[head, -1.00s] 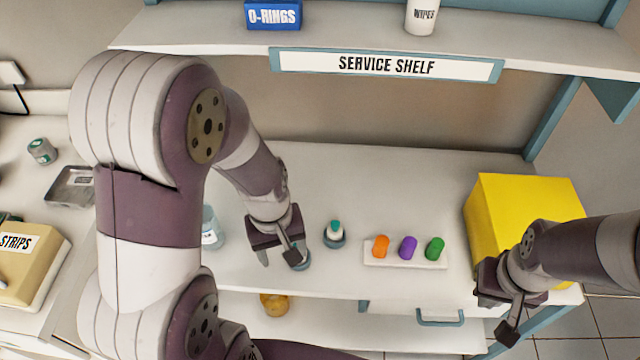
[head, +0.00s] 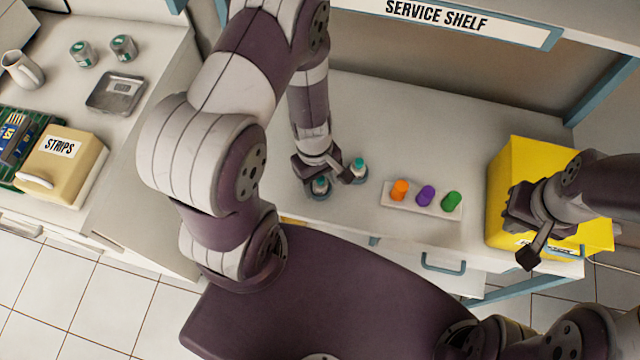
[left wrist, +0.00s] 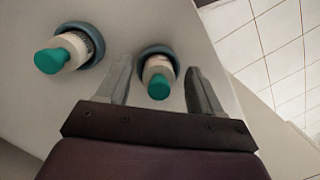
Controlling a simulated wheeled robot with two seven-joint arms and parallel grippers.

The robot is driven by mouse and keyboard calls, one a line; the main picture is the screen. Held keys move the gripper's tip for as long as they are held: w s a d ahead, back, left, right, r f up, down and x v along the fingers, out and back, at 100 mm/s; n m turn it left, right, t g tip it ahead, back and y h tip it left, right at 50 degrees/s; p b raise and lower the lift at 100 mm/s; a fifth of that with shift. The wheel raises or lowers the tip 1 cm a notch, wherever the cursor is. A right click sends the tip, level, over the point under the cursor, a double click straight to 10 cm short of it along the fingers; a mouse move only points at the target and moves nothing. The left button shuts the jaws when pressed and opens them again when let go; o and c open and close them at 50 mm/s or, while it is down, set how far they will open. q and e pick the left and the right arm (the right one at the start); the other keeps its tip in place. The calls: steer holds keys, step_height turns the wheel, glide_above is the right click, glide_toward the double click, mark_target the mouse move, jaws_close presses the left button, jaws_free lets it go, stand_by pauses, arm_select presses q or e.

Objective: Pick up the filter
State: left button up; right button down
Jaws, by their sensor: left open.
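Two small white filters with teal caps stand in round blue-grey holders on the white counter. The nearer filter (head: 320,185) is by my left gripper (head: 325,172); it also shows in the left wrist view (left wrist: 158,78). The other filter (head: 359,165) stands just right of the gripper, and at upper left in the left wrist view (left wrist: 62,53). My left gripper (left wrist: 158,82) is open, with the nearer filter showing between its fingers; whether it touches them I cannot tell. My right gripper (head: 527,245) is in front of the yellow box, its jaw opening unclear.
A white tray (head: 412,208) with orange, purple and green pieces lies to the right of the filters. The yellow box (head: 540,160) stands at the right. A STRIPS box (head: 68,160) and a metal tray (head: 125,85) are on the left counter. The service shelf (head: 590,40) overhangs the back.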

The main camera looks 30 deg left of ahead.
arm_select(q)
steer(key=c, duration=1.1)
steer(key=shift+w, duration=0.1)
